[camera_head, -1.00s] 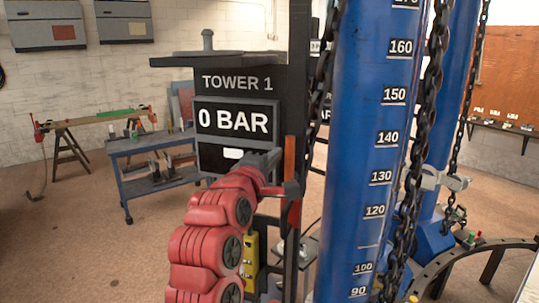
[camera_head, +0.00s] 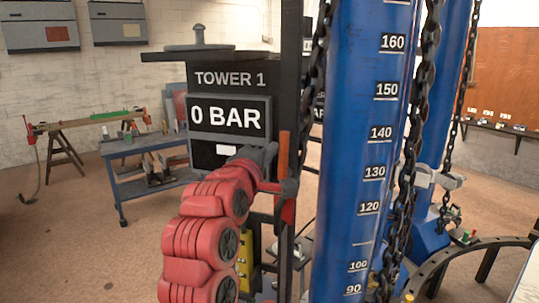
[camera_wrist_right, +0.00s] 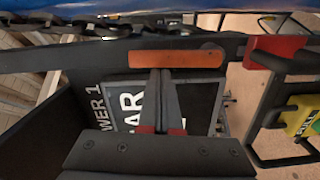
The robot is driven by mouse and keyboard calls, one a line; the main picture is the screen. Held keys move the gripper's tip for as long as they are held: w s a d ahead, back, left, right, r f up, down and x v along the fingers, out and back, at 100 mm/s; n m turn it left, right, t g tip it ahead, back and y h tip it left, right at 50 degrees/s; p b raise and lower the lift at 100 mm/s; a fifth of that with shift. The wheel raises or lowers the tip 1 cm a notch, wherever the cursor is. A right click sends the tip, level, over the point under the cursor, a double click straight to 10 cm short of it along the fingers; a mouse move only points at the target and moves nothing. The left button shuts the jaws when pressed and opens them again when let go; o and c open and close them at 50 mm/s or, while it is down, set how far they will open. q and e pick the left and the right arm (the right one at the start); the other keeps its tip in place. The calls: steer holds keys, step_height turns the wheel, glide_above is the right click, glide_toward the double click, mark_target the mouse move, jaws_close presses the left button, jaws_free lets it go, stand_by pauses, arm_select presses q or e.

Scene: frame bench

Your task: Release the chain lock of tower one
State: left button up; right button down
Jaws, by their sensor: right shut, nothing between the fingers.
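The TOWER 1 panel (camera_head: 230,79) has a display (camera_head: 226,117) reading 0 BAR. Beside it, an orange lever (camera_head: 284,152) stands upright on the dark post (camera_head: 292,60). The lever also shows in the right wrist view (camera_wrist_right: 178,60), lying across the picture. My right gripper (camera_head: 272,152) is shut and empty, its tips close beside the lever; I cannot tell whether they touch it. Its shut fingers show in the right wrist view (camera_wrist_right: 162,74). A dark chain (camera_head: 408,165) hangs along the blue tower column (camera_head: 350,130). My left gripper is not in view.
A red bracket (camera_wrist_right: 280,48) and a yellow labelled box (camera_wrist_right: 303,115) sit near the post. A blue cart (camera_head: 150,180) and a workbench (camera_head: 85,124) stand farther left, with open floor around them.

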steer(key=shift+s+d+m+b, duration=0.2)
steer(key=shift+d+m+b, duration=0.35)
steer(key=shift+m+b, duration=0.2)
steer(key=shift+s+d+m+b, duration=0.15)
steer(key=shift+d+m+b, duration=0.35)
steer(key=shift+m+b, duration=0.2)
steer(key=shift+s+d+f+m+b, duration=0.2)
steer(key=shift+d+m+b, duration=0.5)
steer(key=shift+m, duration=0.25)
steer(key=shift+s+d+f+m+b, duration=0.25)
steer(key=shift+d+m+b, duration=0.4)
steer(key=shift+m+b, duration=0.25)
steer(key=shift+s+d+f+m+b, duration=0.2)
steer(key=shift+d+m+b, duration=0.5)
steer(key=shift+m, duration=0.3)
